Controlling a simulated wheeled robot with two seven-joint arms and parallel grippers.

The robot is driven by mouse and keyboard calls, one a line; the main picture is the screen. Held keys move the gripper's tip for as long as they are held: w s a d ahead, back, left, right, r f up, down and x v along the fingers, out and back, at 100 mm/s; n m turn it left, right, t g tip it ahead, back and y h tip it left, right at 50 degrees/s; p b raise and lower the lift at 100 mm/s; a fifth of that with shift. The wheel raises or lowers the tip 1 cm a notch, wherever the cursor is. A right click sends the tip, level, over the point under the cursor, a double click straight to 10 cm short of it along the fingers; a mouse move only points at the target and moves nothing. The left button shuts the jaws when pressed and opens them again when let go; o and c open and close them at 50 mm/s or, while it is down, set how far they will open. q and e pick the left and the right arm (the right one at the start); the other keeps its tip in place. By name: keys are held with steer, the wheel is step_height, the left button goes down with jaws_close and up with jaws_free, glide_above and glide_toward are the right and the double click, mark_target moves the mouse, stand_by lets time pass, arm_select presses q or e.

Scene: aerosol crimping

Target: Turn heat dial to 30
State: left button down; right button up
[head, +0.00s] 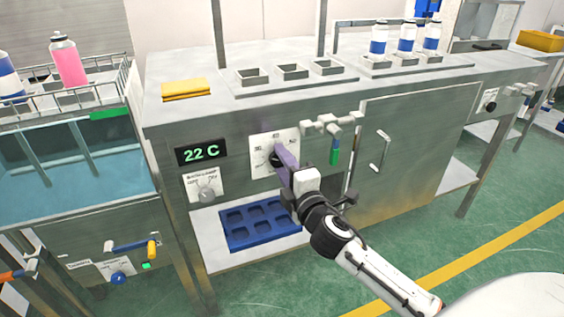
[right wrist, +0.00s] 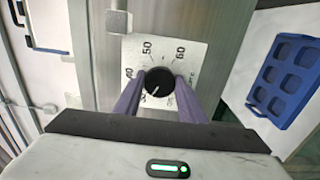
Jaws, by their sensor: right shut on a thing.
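The heat dial is a black round knob (right wrist: 159,82) on a white scale plate (head: 258,144) on the front of the steel bench. In the right wrist view its white mark points to the lower left, below the 40; the label there is partly hidden. The 50 and 60 read clearly. My right gripper (head: 280,158) has its purple fingers shut on the dial, one on each side, as the right wrist view (right wrist: 158,92) also shows. The display (head: 201,152) left of the plate reads 22 C. My left gripper is not in view.
A blue tray (head: 235,230) lies on the shelf below. A cabinet door handle (head: 380,150) stands out farther right.

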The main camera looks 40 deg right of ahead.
steer(key=shift+m, duration=0.4)
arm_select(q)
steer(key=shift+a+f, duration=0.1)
arm_select(e)
steer(key=o, duration=1)
steer(key=shift+o, duration=0.2)
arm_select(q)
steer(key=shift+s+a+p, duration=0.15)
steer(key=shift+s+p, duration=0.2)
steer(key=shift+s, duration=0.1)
arm_select(e)
steer(key=v, duration=1)
steer(key=shift+s, duration=0.15)
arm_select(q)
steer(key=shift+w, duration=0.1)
